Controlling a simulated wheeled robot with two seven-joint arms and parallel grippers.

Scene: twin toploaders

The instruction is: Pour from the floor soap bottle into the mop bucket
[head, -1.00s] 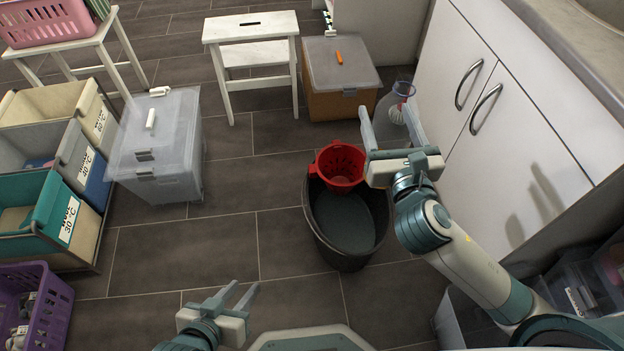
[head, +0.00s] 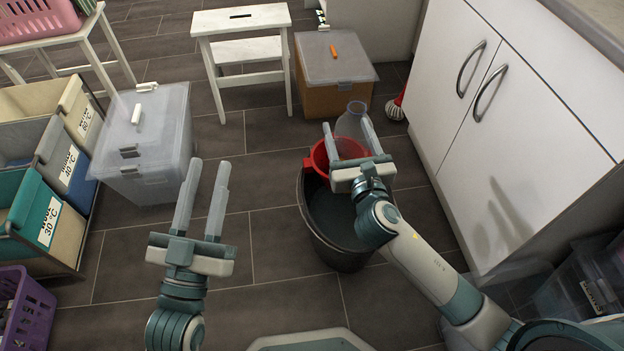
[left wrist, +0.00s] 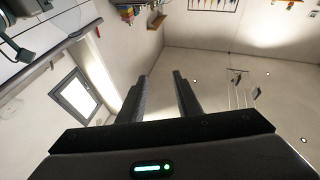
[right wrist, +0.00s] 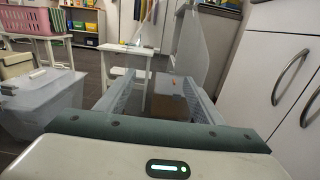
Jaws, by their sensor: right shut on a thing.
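The mop bucket (head: 335,252) is dark and stands on the floor, with a red wringer basket (head: 320,156) at its far rim. My right gripper (head: 348,128) is shut on the clear floor soap bottle (head: 354,111) and holds it over the far side of the bucket. The bottle also shows as a large see-through shape in the right wrist view (right wrist: 204,45). Its exact tilt and its contents are hard to make out. The gripper hides part of the basket and bucket. My left gripper (head: 203,195) is open and empty, left of the bucket.
White cabinet doors (head: 530,140) border the right. A lidded box (head: 335,85) and a white step stool (head: 242,50) stand behind the bucket. A clear bin (head: 150,150) and sorting bins (head: 50,205) are at left. A red-handled brush (head: 395,110) stands near the cabinet. Floor left of the bucket is clear.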

